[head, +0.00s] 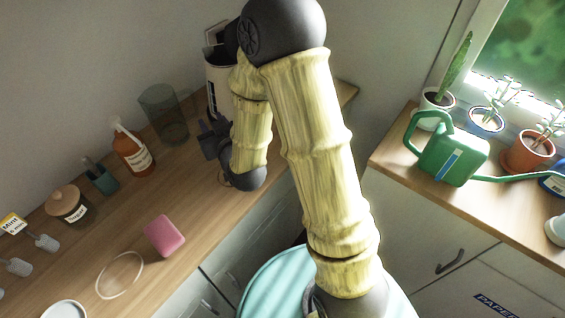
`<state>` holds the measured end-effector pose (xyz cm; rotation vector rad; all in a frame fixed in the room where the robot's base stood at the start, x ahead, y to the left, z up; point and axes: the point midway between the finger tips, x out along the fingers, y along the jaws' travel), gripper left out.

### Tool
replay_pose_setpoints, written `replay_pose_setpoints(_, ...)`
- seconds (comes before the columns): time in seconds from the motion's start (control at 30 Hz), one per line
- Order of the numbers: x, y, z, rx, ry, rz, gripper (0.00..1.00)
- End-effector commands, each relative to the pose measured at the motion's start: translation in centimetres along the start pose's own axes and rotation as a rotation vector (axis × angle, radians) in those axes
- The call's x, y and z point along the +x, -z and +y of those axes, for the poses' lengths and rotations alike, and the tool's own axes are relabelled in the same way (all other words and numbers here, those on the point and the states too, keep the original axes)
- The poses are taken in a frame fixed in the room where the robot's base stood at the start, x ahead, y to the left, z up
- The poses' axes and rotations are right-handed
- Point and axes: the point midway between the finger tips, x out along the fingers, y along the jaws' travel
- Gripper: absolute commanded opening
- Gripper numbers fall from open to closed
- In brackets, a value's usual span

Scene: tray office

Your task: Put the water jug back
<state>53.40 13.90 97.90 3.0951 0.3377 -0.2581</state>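A see-through grey-green container (163,114), which looks like the water jug, stands upright on the left wooden counter near the wall. No handle shows on it. My gripper (208,136) is the dark part at the end of my arm, low over the counter to the right of the container and apart from it. It is small and dark here, and I cannot make out whether its fingers are open. A white and black machine (217,72), perhaps a coffee maker, stands behind my gripper and is partly hidden by my arm.
The left counter (200,208) also holds an orange pump bottle (133,152), a teal cup (102,178), a lidded jar (68,205), a pink sponge (164,236) and a clear ring-like dish (119,275). A green watering can (452,155) and potted plants (527,150) crowd the right counter (395,152).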

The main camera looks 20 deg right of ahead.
Motion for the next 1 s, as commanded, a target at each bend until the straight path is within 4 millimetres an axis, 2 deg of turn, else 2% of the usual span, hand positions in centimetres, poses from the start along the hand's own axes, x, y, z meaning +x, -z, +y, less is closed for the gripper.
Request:
replay_pose_setpoints(0.27, -2.3, -2.0, 3.0, 0.001, -0.012, -0.324, 0.33)
replay_pose_setpoints(0.47, -5.9, -3.6, 5.3, 0.022, -0.044, -0.566, 0.33)
replay_pose_setpoints(0.67, -11.0, -4.6, 7.4, 0.062, -0.090, -0.807, 0.33)
replay_pose_setpoints(0.9, -18.1, -5.0, 9.2, 0.130, -0.151, -1.076, 0.33)
replay_pose_setpoints(1.0, -20.0, -5.1, 9.5, 0.150, -0.165, -1.141, 0.33)
